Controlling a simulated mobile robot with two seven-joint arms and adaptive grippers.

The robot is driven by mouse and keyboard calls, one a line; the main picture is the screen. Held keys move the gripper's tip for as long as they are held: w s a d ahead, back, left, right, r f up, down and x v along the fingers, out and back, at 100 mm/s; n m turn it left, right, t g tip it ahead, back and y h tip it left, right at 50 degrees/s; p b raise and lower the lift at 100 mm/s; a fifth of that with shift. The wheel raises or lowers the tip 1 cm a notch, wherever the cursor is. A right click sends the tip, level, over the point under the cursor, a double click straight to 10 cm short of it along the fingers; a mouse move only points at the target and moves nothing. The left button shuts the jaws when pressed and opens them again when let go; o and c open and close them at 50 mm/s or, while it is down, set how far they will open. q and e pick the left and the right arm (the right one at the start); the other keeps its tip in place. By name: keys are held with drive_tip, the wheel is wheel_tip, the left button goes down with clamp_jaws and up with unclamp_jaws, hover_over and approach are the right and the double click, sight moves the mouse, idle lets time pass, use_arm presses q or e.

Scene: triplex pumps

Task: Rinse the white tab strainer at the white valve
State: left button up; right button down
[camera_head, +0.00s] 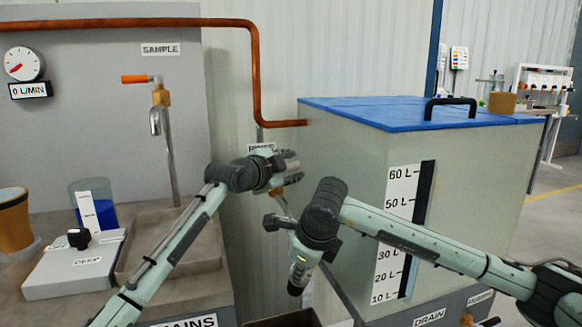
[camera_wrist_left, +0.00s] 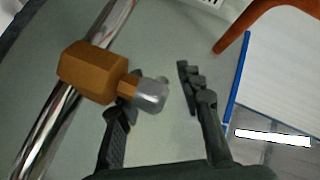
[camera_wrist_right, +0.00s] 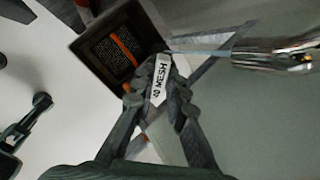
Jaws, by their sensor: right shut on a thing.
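My right gripper (camera_head: 297,280) is low in front of the tank. In the right wrist view it is shut on a white tab (camera_wrist_right: 160,80) marked 40 MESH; the strainer's mesh is largely hidden. My left gripper (camera_head: 287,168) is by a valve below the copper pipe. In the left wrist view its open fingers (camera_wrist_left: 156,78) stand on either side of the valve's silver end (camera_wrist_left: 151,95), with a gap at the right finger. The valve has a brass body (camera_wrist_left: 90,72) on a chrome pipe. Its white colour does not show clearly.
A dark bin (camera_wrist_right: 112,50) with an orange-marked piece inside lies below the right gripper. A chrome pipe end (camera_wrist_right: 275,54) is close on the right. The tank (camera_head: 350,175) with a blue lid stands behind. A second tap (camera_head: 160,115) with an orange handle is at left.

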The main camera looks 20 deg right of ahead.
use_arm(q)
drive_tip(key=shift+c, duration=0.2)
clamp_jaws()
drive_tip(key=shift+s+d+m+g+h, duration=0.15)
drive_tip(key=shift+s+m+g+h, duration=0.15)
drive_tip(key=shift+m+g+h, duration=0.45)
drive_tip(key=shift+o, duration=0.2)
unclamp_jaws()
